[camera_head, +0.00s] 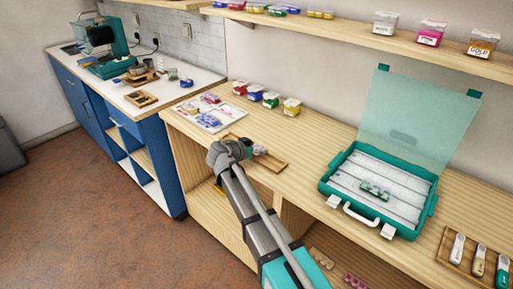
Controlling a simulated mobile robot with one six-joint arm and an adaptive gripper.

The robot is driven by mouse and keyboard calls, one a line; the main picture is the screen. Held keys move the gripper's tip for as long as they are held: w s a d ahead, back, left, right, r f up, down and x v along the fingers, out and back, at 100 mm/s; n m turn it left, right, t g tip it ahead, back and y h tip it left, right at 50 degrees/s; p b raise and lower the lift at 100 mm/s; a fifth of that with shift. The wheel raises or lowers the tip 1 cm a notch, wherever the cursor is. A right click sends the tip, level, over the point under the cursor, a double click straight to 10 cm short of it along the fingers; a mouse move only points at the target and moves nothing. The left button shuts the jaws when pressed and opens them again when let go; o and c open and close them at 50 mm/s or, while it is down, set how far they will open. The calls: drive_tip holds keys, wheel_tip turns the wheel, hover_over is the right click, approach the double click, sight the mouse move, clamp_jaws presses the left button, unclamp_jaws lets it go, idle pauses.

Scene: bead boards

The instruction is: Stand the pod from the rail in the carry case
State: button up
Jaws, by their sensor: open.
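The teal carry case (326,187) stands open on the wooden bench at the right, with its clear lid raised at the back. Its pale inside has long rows, and a small clear pod with green contents (375,190) sits near the middle. A narrow wooden rail (277,164) lies on the bench left of the case. My gripper (262,150) is open over the rail, left of the case. My gripper and arm cover part of the rail. I cannot make out a pod on the rail or between the fingers.
A white tray (200,120) with coloured packs lies left of the rail. Several small coloured tubs (271,99) stand behind it. A wooden holder with pale-handled tools (470,264) is at the far right. A shelf (390,42) with labelled boxes runs above. Bench between rail and case is clear.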

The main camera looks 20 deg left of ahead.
drive_tip(key=p+v, duration=0.5)
drive_tip(key=v, duration=0.9)
drive_tip(key=shift+d+r+p, duration=0.25)
drive_tip(key=shift+d+p, duration=0.15)
